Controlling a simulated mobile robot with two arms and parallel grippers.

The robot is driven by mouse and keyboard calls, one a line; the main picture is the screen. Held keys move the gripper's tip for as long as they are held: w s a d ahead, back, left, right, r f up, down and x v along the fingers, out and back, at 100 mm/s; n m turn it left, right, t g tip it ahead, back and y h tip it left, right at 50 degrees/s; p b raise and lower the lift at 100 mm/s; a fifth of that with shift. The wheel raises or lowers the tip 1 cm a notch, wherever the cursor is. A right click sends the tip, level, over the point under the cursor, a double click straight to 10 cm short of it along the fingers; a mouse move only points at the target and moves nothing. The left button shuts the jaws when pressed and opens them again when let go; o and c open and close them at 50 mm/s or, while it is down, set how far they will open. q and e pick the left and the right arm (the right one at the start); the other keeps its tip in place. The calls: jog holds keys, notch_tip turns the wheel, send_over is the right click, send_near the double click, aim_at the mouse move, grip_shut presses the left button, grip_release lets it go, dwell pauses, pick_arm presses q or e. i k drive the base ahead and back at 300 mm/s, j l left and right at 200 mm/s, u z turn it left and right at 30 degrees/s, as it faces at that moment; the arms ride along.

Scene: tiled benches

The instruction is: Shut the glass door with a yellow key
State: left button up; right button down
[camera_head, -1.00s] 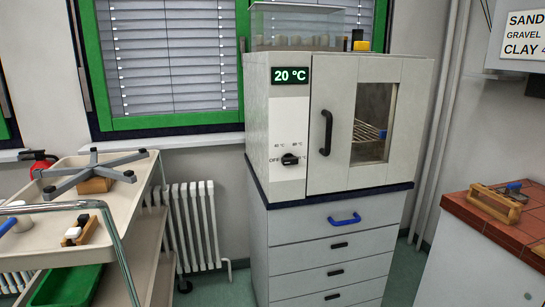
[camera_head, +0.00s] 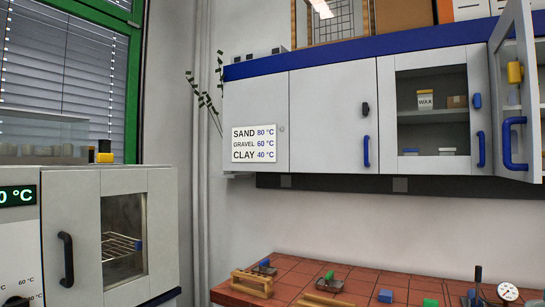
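The glass door (camera_head: 500,95) with a yellow key (camera_head: 515,72) is at the far right of the wall cabinet in the head view. Neither of my grippers is in view.
A solid cabinet door (camera_head: 330,110) with a black key is shut. Below, a red-tiled bench (camera_head: 320,275) holds wooden racks, small coloured blocks and a gauge (camera_head: 508,291). A grey oven (camera_head: 85,220) stands at left. The wall between cabinet and bench is bare.

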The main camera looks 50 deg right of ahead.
aim_at(526, 166)
jog(key=z, duration=1.55)
